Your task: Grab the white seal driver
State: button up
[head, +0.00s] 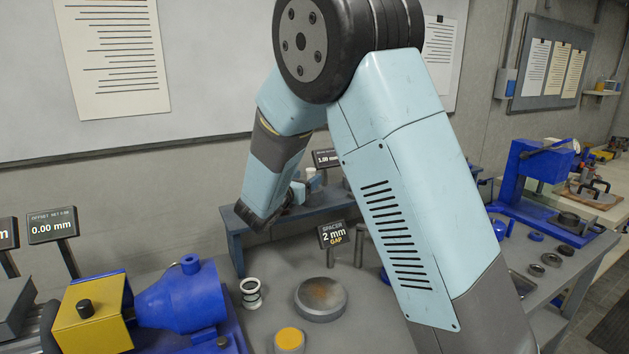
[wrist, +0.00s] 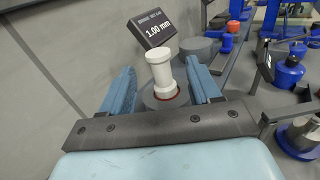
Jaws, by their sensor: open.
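A white spool-shaped driver (wrist: 162,76) stands upright on a grey round base with a red ring, in the wrist view. My gripper (wrist: 163,88) is open, with one blue finger on each side of the white driver. Gaps show between the fingers and the driver; whether either touches it lower down, I cannot tell. In the head view my gripper (head: 298,190) is over the raised shelf at the back, and a small white part (head: 312,176) shows beside it, mostly hidden.
A sign reading 1.00 mm (wrist: 153,31) stands just behind the driver. On the bench below are a white ringed spool (head: 251,293), a grey disc (head: 321,299), a 2 mm spacer sign (head: 332,234) and a blue motor-like body (head: 182,298). A wall is close behind the shelf.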

aim_at(314, 173)
jog(key=shift+x, duration=2.9)
jog(key=shift+a+f, duration=0.1)
jog(key=shift+c, duration=0.4)
jog(key=c, duration=1)
